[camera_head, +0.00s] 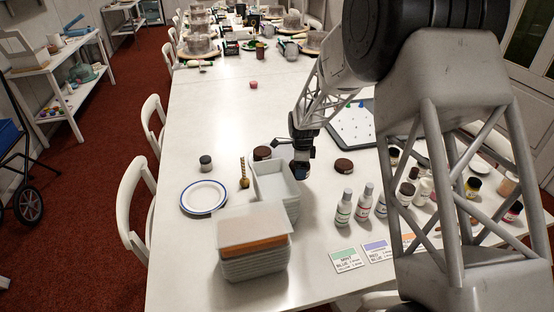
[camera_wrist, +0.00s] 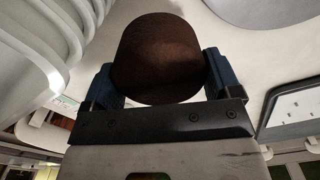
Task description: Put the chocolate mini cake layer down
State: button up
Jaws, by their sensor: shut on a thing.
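The chocolate mini cake layer (camera_wrist: 160,58) is a dark brown, short round piece. In the wrist view it sits between the two blue fingers of my gripper (camera_wrist: 163,80), which are shut on its sides. In the head view my gripper (camera_head: 303,152) is low over the table, just behind the open white tub (camera_head: 275,188). A dark brown round piece (camera_head: 262,153) shows left of it; I cannot tell whether this is the held layer. Another dark brown round piece (camera_head: 343,165) lies on the table to the right.
A stack of white tubs with an orange-brown layer (camera_head: 252,243) stands in front. A blue-rimmed white plate (camera_head: 204,196), a small jar (camera_head: 206,163) and a gold-brown stick (camera_head: 244,172) are at left. Bottles (camera_head: 344,208) crowd the right. A dark-edged board (camera_head: 352,124) lies behind. The table's left-middle is clear.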

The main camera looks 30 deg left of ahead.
jog(key=shift+a, duration=0.15)
send_over(292, 158)
jog(key=shift+s+f, duration=0.1)
jog(key=shift+f, duration=0.7)
dwell(0.5)
jog(key=shift+f, duration=0.1)
jog(key=shift+f, duration=1.65)
jog(key=shift+f, duration=0.1)
jog(key=o, duration=0.8)
